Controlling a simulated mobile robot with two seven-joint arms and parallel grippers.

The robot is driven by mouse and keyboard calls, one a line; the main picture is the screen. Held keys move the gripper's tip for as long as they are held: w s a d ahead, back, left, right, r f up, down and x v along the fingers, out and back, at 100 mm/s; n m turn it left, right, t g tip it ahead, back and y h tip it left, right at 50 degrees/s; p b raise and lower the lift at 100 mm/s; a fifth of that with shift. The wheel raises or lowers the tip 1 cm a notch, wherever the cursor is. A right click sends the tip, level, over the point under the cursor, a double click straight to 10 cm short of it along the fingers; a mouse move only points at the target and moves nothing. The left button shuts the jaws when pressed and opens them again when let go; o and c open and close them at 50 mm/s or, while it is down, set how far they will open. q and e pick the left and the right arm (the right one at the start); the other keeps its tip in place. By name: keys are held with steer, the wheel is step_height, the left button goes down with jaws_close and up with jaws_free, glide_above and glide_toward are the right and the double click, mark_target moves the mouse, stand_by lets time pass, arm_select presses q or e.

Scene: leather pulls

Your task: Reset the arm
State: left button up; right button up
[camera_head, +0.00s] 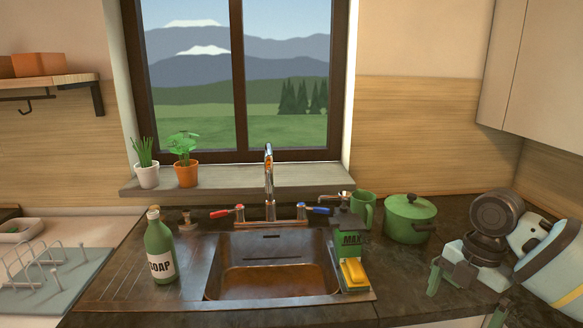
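My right arm comes in from the right edge. Its gripper (465,303) is over the right part of the counter, by the front edge. Its two green-tipped fingers are spread wide apart, and nothing shows between them. My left arm and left gripper are not in view.
A sink (275,292) sits mid-counter under a faucet (269,185). A green soap bottle (159,245) stands left of it; a dark MAX bottle (350,236) and yellow sponge (353,271) are on its right. A green mug (365,209) and lidded pot (410,218) stand behind my gripper.

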steer(key=s+a+f+m+t+y, duration=0.1)
steer(key=s+a+f+m, duration=0.15)
steer(key=a+f, duration=0.45)
steer(key=s+a+f+m+t+y, duration=0.2)
steer(key=a+f+m, duration=0.15)
steer(key=f, duration=0.75)
steer(key=s+a+f+m+t+y, duration=0.1)
steer(key=s+a+f+m, duration=0.15)
steer(key=a+f, duration=0.45)
steer(key=s+d+f+m+t+h, duration=0.1)
steer(key=s+d+f+m, duration=0.1)
steer(key=s, duration=0.6)
steer(key=s+d+f+m+t+h, duration=0.1)
steer(key=s+d+f+m+t, duration=0.1)
steer(key=s+f+m, duration=0.2)
steer(key=s+d+f+m+t+h, duration=0.1)
steer(key=s+d+f+m+t, duration=0.1)
steer(key=s+f+m, duration=0.2)
steer(key=s+m, duration=0.3)
steer(key=s, duration=0.4)
steer(key=shift+s+d, duration=0.25)
steer(key=shift+s, duration=0.05)
steer(key=shift+f, duration=0.1)
